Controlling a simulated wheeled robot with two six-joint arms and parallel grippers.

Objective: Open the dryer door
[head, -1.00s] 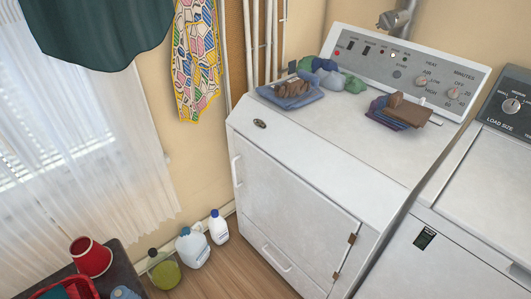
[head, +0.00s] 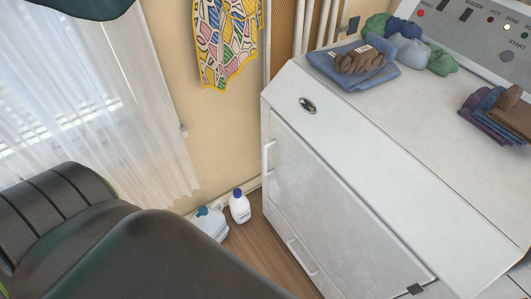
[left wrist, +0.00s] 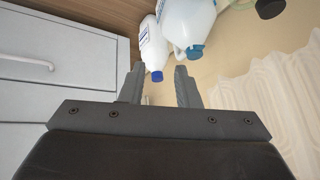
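The white dryer (head: 400,150) stands at the right of the head view. My right gripper is not in view.
A white bottle (head: 240,206) and a larger jug (head: 210,224) stand on the floor by the wall, left of the dryer. Folded clothes (head: 355,65) lie on top of the dryer. A curtained window (head: 80,110) is at left.

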